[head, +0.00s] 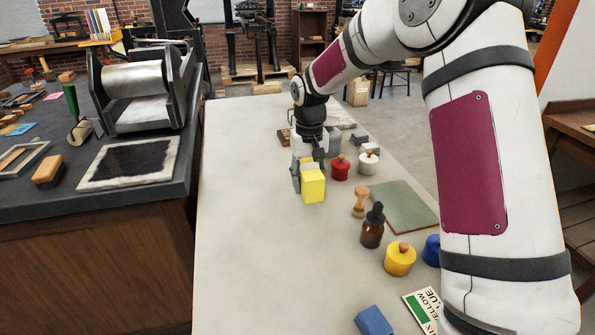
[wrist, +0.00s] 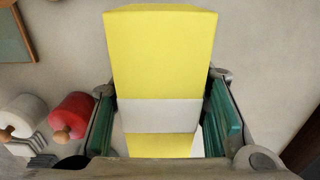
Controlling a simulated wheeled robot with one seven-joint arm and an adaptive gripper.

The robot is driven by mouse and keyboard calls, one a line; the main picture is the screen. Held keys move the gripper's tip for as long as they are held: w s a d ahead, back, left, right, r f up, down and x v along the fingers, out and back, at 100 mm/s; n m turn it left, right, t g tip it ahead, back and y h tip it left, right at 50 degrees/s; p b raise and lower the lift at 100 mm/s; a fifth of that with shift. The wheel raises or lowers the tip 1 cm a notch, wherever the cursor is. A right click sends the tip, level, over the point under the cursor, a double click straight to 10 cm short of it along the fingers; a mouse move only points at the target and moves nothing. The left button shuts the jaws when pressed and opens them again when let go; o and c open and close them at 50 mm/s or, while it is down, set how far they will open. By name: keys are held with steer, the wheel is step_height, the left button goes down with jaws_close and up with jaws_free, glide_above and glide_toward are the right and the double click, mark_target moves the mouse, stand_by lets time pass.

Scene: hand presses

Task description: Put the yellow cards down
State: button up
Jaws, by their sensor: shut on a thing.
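The yellow cards (head: 313,186) form a block with a pale band around it. In the wrist view the block (wrist: 160,55) fills the middle, its band (wrist: 160,115) low between the fingers. My gripper (head: 309,170) is shut on the block from both sides, with teal finger pads (wrist: 218,115) against it. In the head view the block is over the pale table (head: 260,250), left of the red pot. I cannot tell whether its underside touches the table.
A red-lidded pot (head: 340,168), a white pot (head: 368,162), a wooden stamp (head: 360,200), a brown dropper bottle (head: 373,227), a green mat (head: 405,208) and a yellow pot (head: 400,259) stand to the right. A blue block (head: 373,321) lies in front. The table's left front is clear.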

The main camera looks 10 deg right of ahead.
steer(key=w, duration=0.6)
steer(key=w+f+b, duration=0.1)
steer(key=w, duration=0.3)
steer(key=shift+a, duration=0.1)
steer(key=shift+f, duration=1.7)
steer(key=shift+f, duration=0.15)
steer(key=o, duration=1.4)
step_height(320, 180, up, 12)
steer(key=shift+r, duration=0.2)
